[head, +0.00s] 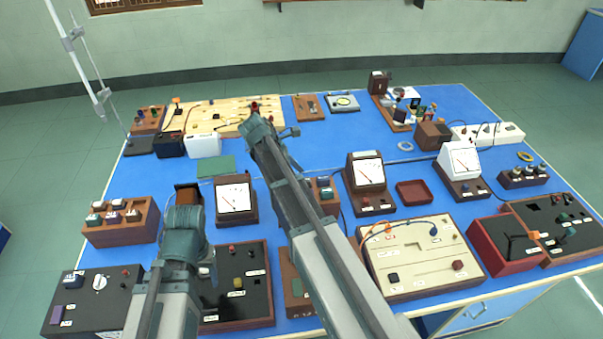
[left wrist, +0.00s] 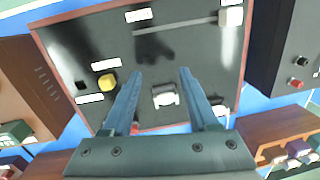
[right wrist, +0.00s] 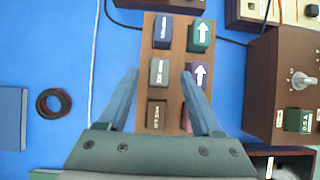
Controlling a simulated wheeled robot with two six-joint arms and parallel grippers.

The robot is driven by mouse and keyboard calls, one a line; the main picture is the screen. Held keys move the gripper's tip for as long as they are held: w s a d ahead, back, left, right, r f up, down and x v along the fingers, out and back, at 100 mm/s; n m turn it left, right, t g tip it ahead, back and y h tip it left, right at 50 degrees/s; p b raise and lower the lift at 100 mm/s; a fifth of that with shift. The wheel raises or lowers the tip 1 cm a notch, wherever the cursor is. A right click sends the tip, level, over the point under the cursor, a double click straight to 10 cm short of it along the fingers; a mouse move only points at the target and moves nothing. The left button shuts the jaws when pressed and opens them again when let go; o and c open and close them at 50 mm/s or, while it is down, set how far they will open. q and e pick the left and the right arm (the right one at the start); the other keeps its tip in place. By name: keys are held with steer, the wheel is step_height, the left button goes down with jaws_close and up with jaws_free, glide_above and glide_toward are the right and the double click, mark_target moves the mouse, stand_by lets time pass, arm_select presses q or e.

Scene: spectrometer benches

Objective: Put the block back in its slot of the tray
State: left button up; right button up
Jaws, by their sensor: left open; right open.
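My left gripper (head: 187,238) is open above a black panel (head: 255,262). In the left wrist view a small pale piece (left wrist: 164,95) shows on that panel between its fingers, apart from them; I cannot tell if it is a loose block. A brown tray of labelled blocks (head: 120,236) stands left of this gripper and partly shows in the left wrist view (left wrist: 265,128). My right gripper (head: 276,134) is open and empty. In the right wrist view it hangs over a brown tray (right wrist: 178,72) with blue, green, grey, purple and brown blocks; its fingers cover part of it.
Meters (head: 235,197) and (head: 367,172) stand either side of my right arm. A cream console (head: 420,262) and a red box (head: 500,245) fill the front right. Bare blue tabletop (head: 335,140) shows at the middle back. A dark ring (right wrist: 53,103) lies left of the right gripper.

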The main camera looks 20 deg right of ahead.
steer(key=p+v, duration=0.9)
steer(key=v, duration=0.2)
steer(key=shift+r, duration=0.4)
steer(key=shift+s+a, duration=0.1)
steer(key=shift+a, duration=0.15)
steer(key=s+a+f+m+y+b, duration=0.1)
steer(key=s+a+f+m+y, duration=0.1)
steer(key=s+a+m, duration=0.3)
steer(key=s+a+f+m+t+y, duration=0.1)
steer(key=s+a+f+m+y, duration=0.2)
steer(key=s+a+m, duration=0.3)
steer(key=s+a, duration=0.5)
steer(key=s, duration=0.6)
steer(key=shift+s+a+t+b, duration=0.3)
steer(key=shift+s+a+b, duration=0.05)
steer(key=shift+s+b, duration=0.05)
